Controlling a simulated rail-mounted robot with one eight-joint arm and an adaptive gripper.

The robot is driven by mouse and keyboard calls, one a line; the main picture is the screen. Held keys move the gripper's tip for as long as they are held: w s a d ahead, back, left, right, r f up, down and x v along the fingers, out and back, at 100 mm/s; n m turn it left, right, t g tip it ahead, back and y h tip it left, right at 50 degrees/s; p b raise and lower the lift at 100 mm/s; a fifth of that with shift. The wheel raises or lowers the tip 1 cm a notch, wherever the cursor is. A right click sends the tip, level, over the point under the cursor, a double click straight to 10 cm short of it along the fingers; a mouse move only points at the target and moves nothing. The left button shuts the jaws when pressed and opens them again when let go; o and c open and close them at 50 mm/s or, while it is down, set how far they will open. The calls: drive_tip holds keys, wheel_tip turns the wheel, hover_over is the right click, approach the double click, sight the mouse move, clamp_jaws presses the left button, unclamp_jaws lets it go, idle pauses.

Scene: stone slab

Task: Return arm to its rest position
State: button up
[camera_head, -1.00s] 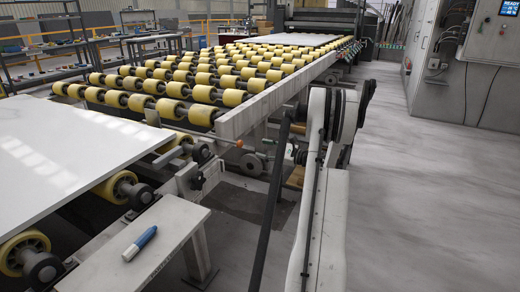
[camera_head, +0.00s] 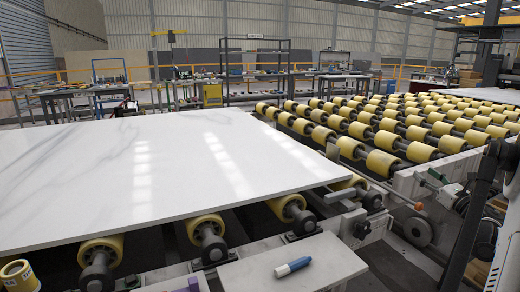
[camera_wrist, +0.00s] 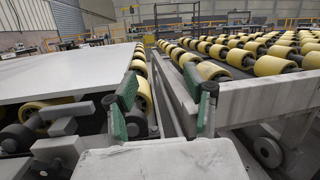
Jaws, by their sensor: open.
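My gripper (camera_wrist: 158,88) shows in the wrist view, with two green-padded fingers spread apart and nothing between them. It points out over the conveyor frame, between the white slab on the left and the yellow rollers on the right.
A blue and white marker (camera_head: 292,267) lies on a pale ledge (camera_head: 335,262) in front. A yellow roll (camera_head: 18,272) stands at the lower left. The roller conveyor (camera_head: 385,162) fills the right. Shelving (camera_head: 255,70) and worktables stand behind.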

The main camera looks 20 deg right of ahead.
drive_tip(key=w+a+r+m+g+h, duration=0.1)
drive_tip(key=w+a+r+m+h, duration=0.25)
drive_tip(key=a+r+m, duration=0.5)
drive_tip(key=w+a+r+m+h, duration=0.3)
drive_tip(key=w+a+r+m, duration=0.1)
drive_tip(key=a+r+m, duration=0.4)
drive_tip(key=a+r+m+g+h, duration=0.1)
drive_tip(key=a+r+m+g, duration=0.1)
drive_tip(key=a+m, duration=0.4)
drive_tip(key=s+a+f+m+g+y, duration=0.1)
drive_tip(key=s+a+f+m+g, duration=0.15)
drive_tip(key=a, duration=0.45)
drive_tip(key=s+a+f+m+g+y, duration=0.1)
drive_tip(key=s+a+f+m, duration=0.25)
drive_tip(key=a, duration=0.45)
drive_tip(key=s+a+f+m+g+y, duration=0.1)
drive_tip(key=s+a+f+m+g, duration=0.2)
drive_tip(key=a, duration=0.4)
drive_tip(key=s+a+f+m+g+y, duration=0.25)
drive_tip(key=s+a+f, duration=0.35)
drive_tip(key=s+a, duration=0.35)
drive_tip(key=s+a+f+m+g+y, duration=0.15)
drive_tip(key=s+a+f+y, duration=0.25)
drive_tip(key=s+a+f, duration=0.45)
wheel_tip(320, 180, up, 15)
drive_tip(key=a+p, duration=0.1)
drive_tip(key=p, duration=1.2)
drive_tip(key=shift+r, duration=0.2)
